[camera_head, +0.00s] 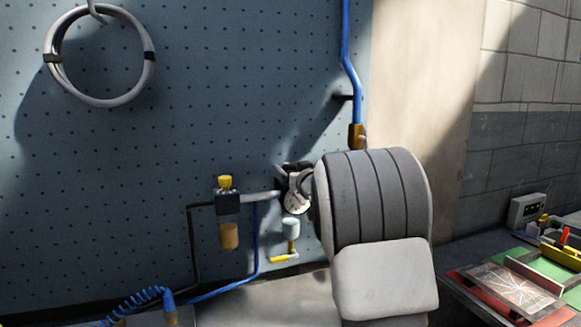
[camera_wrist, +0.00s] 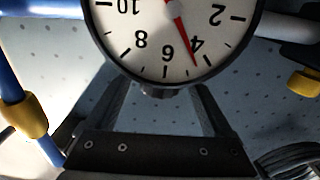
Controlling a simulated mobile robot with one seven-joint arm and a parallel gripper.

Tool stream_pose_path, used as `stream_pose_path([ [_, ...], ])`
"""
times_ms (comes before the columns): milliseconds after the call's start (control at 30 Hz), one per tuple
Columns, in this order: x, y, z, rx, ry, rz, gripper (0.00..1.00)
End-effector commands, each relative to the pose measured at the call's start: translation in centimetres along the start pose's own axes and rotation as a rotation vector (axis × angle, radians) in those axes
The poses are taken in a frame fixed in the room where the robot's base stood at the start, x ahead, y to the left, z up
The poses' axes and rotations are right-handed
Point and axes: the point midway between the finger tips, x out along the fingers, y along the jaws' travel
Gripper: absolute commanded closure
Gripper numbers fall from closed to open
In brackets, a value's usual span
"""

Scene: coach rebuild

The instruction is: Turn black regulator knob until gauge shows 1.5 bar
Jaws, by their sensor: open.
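The round white pressure gauge (camera_wrist: 175,35) fills the top of the wrist view upside down. Its red needle points between 4 and 6, close to 4; the dial's unit is not readable. The gauge also shows in the head view (camera_head: 297,203), just left of my arm's grey end. A small part of a black piece, perhaps the regulator knob (camera_wrist: 160,91), shows past the gauge rim in the wrist view; the rest is hidden. My gripper (camera_wrist: 160,100) is open, its two dark fingers apart on either side of that piece. Contact cannot be told.
A yellow-topped filter unit (camera_head: 227,200) joins the gauge's pipe on the left. A yellow-handled valve (camera_head: 285,257) sits below the gauge. A blue pipe (camera_head: 350,75) runs down the pegboard (camera_head: 200,60). A bench with trays (camera_head: 515,290) stands at right.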

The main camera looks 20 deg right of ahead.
Motion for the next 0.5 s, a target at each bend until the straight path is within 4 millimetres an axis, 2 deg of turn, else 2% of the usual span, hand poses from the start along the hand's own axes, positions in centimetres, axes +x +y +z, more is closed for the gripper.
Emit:
stream_pose_path([
  [367,0.45,-0.01,0.01,0.0,0.0,0.0,0.14],
  [500,0.44,0.0,0.0,0.0,0.0,0.0,0.4],
])
